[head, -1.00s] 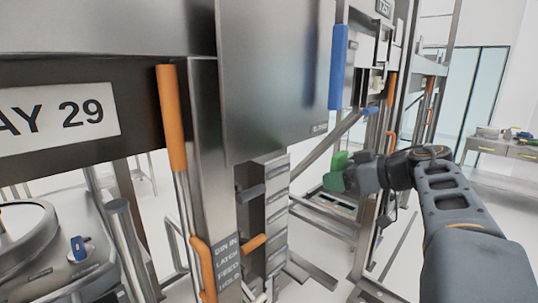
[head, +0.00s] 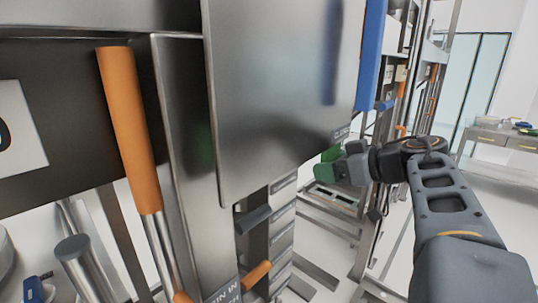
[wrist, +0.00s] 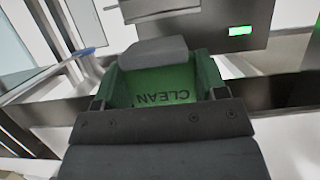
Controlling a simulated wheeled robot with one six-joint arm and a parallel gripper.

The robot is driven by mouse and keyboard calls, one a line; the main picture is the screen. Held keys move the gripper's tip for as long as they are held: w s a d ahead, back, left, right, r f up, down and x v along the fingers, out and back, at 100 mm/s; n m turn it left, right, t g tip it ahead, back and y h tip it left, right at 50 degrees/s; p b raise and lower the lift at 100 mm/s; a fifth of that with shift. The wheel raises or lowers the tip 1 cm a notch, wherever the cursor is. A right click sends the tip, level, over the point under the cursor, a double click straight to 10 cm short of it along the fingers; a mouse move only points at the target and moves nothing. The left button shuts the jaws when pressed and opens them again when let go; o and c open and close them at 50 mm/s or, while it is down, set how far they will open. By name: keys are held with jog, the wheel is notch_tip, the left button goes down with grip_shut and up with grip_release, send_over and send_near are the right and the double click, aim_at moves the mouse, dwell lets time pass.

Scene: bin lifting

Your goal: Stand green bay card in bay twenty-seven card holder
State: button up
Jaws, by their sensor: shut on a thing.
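The green card (head: 327,163) is held in my gripper (head: 345,167), to the right of the steel cabinet. In the wrist view the green card (wrist: 150,91) shows the word CLEAN, upside down, between the fingers. My gripper (wrist: 155,80) is shut on it, and a grey finger covers part of its top. The card is clear of the floor and of the frames around it, as far as I can tell. No bay twenty-seven sign or card holder can be made out.
A large steel panel (head: 270,90) stands close at left, with an orange handle (head: 129,125) beside it and a blue handle (head: 371,55) at its right edge. Steel frames rise behind my arm. A bench (head: 500,140) stands far right. A green-lit display (wrist: 241,31) shows in the wrist view.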

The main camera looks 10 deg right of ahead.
jog(key=w+a, duration=0.2)
jog(key=w, duration=0.1)
jog(key=w+a+p, duration=0.1)
jog(key=w+a, duration=0.2)
jog(key=w, duration=0.1)
jog(key=w+a+p, duration=0.1)
jog(key=w+a, duration=0.1)
jog(key=w, duration=0.1)
jog(key=shift+w+a+r, duration=0.1)
jog(key=shift+w+a, duration=0.05)
jog(key=shift+w, duration=0.2)
jog(key=x, duration=0.4)
jog(key=shift+w+r, duration=0.15)
jog(key=shift+r, duration=0.1)
jog(key=shift+f, duration=0.35)
jog(key=o, duration=0.9)
jog(key=shift+f, duration=0.15)
jog(key=shift+o, duration=0.2)
jog(key=shift+s, duration=0.2)
jog(key=v, duration=1.2)
jog(key=shift+b, duration=0.4)
jog(key=shift+w, duration=0.1)
